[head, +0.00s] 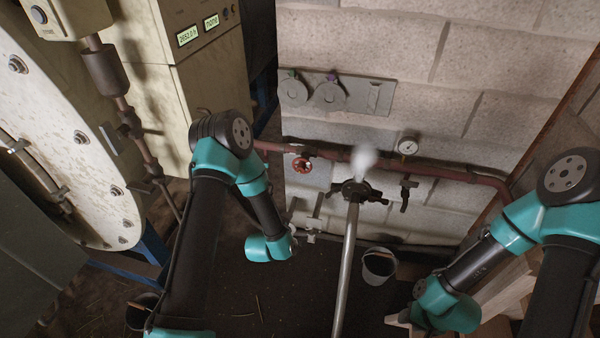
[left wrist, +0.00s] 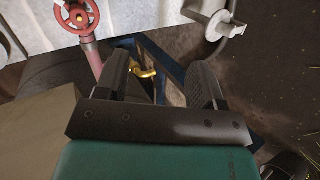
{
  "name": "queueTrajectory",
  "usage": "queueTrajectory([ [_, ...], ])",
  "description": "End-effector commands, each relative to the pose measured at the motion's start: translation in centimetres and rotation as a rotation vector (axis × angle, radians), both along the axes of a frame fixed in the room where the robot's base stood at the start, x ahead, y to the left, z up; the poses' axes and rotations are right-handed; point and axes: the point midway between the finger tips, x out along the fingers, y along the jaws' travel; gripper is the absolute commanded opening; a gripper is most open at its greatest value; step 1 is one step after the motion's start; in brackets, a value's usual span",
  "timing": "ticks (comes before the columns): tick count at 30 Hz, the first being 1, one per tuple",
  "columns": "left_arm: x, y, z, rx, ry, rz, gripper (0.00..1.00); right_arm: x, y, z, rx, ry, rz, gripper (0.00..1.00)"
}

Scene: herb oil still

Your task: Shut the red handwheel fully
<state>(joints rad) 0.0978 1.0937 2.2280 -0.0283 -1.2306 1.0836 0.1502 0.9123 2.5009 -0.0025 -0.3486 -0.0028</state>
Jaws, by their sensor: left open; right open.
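The red handwheel (head: 302,165) sits on a red pipe on the block wall, left of centre in the head view. It also shows at the top left of the left wrist view (left wrist: 76,14), with its spokes visible. My left gripper (head: 305,222) is below the handwheel in the head view and apart from it. In the left wrist view my left gripper (left wrist: 162,70) is open, with no handwheel between its fingers. My right gripper (head: 400,318) is low at the right in the head view, open and far from the handwheel.
White vapour (head: 363,158) hangs by the red pipe (head: 440,171). A gauge (head: 407,146) and a dark fitting (head: 357,191) with a long metal pole (head: 345,265) are to the right. A bucket (head: 379,265) stands on the floor. A cream cabinet (head: 205,75) is at the left.

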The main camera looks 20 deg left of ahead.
Motion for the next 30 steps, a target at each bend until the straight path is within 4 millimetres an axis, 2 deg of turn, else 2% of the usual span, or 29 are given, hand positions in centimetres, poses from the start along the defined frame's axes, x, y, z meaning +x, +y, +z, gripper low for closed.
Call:
queueTrajectory([
  [3,2.8,-0.1,1.4,-0.173,-0.157,0.131,0.63,0.0,0.0,0.0,0.000,0.000,0.000,0.43],
  [6,4.5,0.0,2.7,-0.325,-0.288,0.215,0.63,0.0,0.0,0.0,0.000,0.000,0.000,0.43],
  [12,6.0,0.2,4.5,-0.530,-0.449,0.286,0.63,0.0,0.0,0.0,0.000,0.000,0.000,0.43],
  [25,6.2,0.2,4.8,-0.559,-0.471,0.294,0.63,0.0,0.0,0.0,0.000,0.000,0.000,0.43],
  [30,7.2,0.2,4.8,-0.559,-0.472,0.294,0.63,0.0,0.0,0.0,0.000,0.000,0.000,0.43],
])
